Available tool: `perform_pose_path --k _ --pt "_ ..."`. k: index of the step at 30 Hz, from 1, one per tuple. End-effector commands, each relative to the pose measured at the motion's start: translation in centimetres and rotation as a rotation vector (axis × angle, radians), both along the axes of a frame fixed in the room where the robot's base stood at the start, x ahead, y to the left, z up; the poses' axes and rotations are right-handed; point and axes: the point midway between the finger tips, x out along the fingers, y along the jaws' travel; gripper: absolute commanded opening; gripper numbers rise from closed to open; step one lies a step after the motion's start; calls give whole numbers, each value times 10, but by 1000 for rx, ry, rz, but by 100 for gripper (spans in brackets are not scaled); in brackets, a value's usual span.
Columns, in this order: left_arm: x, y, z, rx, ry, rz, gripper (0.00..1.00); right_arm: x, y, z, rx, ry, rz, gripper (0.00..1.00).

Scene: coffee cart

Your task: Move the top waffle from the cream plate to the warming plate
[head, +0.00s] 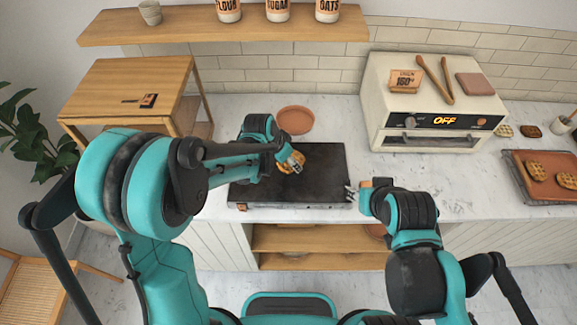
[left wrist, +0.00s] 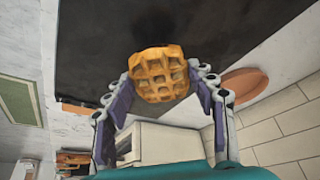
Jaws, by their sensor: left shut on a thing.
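My left gripper (head: 298,160) is shut on a round golden waffle (head: 290,160), which is over the black warming plate (head: 318,190) in the head view. In the left wrist view the waffle (left wrist: 158,74) sits between the two fingers, with the dark plate surface (left wrist: 225,25) behind it. I cannot tell whether the waffle touches the plate. My right gripper (head: 351,193) looks open and empty at the right edge of the warming plate. I do not see a cream plate; my left arm covers part of the counter.
A terracotta plate (head: 295,120) lies behind the warming plate. A cream oven (head: 430,95) with tongs (head: 436,82) on top stands at the right. A brown tray (head: 520,190) with waffles is at the far right. Marble counter (head: 415,185) is clear in front of the oven.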

Motion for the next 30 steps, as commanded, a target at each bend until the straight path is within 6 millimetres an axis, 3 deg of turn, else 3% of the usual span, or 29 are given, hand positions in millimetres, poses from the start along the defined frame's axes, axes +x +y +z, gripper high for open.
perform_pose_path --k 6,19,20,22,30 --pt "1 0 -32 0 0 0 27 0 0 -9 0 0 0 40" --pt "0 0 -38 0 0 0 27 0 0 -15 0 0 0 40" --pt "0 0 -37 0 0 0 61 0 0 -14 0 0 0 40" --pt "0 0 -36 0 0 0 77 0 0 -13 0 0 0 40" --pt "0 0 -36 0 0 0 77 0 0 -13 0 0 0 40"
